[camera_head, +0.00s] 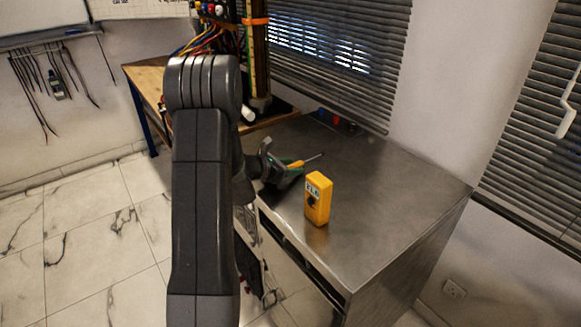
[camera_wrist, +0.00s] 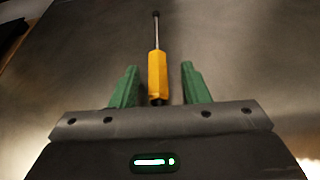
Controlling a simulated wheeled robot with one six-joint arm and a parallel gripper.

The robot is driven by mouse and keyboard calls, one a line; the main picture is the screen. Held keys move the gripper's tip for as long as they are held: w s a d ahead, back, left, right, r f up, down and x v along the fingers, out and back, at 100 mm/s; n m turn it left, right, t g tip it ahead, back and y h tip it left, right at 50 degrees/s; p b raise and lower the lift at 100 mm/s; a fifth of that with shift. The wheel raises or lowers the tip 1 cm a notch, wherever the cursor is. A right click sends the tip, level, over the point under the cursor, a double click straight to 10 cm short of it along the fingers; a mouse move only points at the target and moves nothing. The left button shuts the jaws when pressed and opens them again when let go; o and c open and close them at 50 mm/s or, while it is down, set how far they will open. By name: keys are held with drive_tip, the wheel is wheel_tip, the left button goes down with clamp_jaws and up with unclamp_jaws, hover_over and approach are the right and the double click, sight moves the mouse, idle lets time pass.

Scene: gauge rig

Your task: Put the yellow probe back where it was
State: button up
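The yellow probe (camera_wrist: 157,74) has a yellow handle and a thin metal shaft with a dark tip. In the wrist view its handle lies between my gripper's two green fingers, with a gap on each side. My gripper (camera_head: 288,174) is open around the handle, low over the metal cabinet top. In the head view the probe (camera_head: 296,164) shows just beyond the fingers, its shaft pointing right. It seems to lie on the cabinet top, but contact is hard to tell. A yellow meter (camera_head: 318,199) with a display and dark dial stands upright in front of my gripper, to the right.
The metal cabinet (camera_head: 385,195) has clear room to the right and behind the meter. Small red and blue items (camera_head: 345,125) lie at its back edge. A rig with coloured cables (camera_head: 215,35) stands at the back left. Black leads (camera_head: 40,80) hang on the wall.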

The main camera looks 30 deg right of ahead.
drive_tip(key=shift+r, duration=0.2)
drive_tip(key=v, duration=1.2)
drive_tip(key=shift+f, duration=0.1)
